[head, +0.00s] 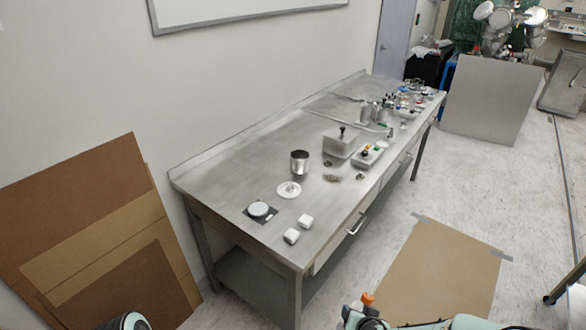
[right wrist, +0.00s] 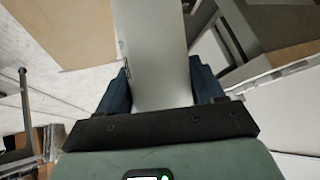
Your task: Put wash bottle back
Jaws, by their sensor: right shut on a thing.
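The wash bottle shows an orange cap (head: 367,298) at the bottom edge of the head view. Its pale body (right wrist: 155,45) fills the middle of the right wrist view. My right gripper (right wrist: 161,84) is shut on the body, with a dark finger on each side. In the head view the bottle is in front of the metal bench (head: 235,165), off its top, and most of the bottle is hidden or out of frame. My left gripper is not in view; only part of my left arm shows at the bottom left.
The bench holds two white blocks (head: 292,236), a round-topped dark plate (head: 258,210), a white disc (head: 289,190), a metal cup (head: 300,163) and a metal box (head: 341,147). Small items crowd its far end. Brown panels (head: 95,235) lean at left. A tan mat (head: 440,265) lies on the floor.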

